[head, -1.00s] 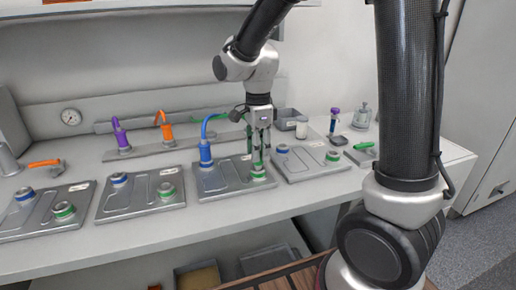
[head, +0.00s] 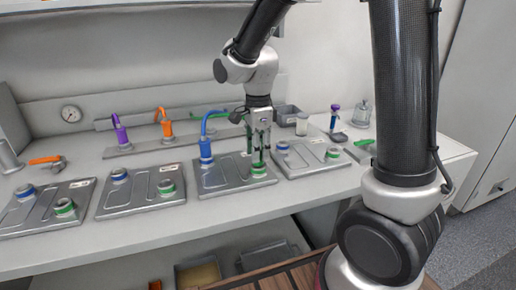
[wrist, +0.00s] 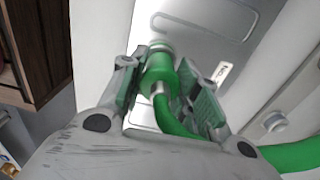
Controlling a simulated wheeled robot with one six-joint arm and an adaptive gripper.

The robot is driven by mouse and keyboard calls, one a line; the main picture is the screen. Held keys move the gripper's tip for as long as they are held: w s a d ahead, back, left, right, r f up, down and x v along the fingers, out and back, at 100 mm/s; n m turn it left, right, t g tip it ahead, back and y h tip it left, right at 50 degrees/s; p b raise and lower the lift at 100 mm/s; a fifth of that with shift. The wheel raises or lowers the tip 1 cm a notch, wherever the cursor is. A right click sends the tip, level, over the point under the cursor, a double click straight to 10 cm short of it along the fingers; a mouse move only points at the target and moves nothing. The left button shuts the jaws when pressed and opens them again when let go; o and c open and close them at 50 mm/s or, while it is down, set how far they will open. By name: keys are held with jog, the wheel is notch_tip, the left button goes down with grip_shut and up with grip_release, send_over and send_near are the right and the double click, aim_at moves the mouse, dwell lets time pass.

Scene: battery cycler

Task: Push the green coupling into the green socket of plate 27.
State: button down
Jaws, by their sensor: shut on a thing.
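My gripper (head: 259,155) is shut on the green coupling (wrist: 159,72) and points down over the third plate (head: 212,187) from the left. The coupling sits between both finger pads in the wrist view, with its green hose running off to the lower right. The green socket (head: 259,170) of that plate is right below the fingertips; part of a ring shows just past the coupling in the wrist view. Whether the coupling is seated in it cannot be told. The plate's label is too small to read.
A blue coupling (head: 205,149) with a blue hose stands upright at that plate's back left. Other plates with blue and green sockets lie on both sides (head: 142,196) (head: 313,167). Purple (head: 121,132) and orange (head: 167,128) couplings stand on a rail behind.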

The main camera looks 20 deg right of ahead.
jog(key=shift+f, duration=0.25)
jog(key=c, duration=0.6)
grip_release()
jog(key=shift+r, duration=0.1)
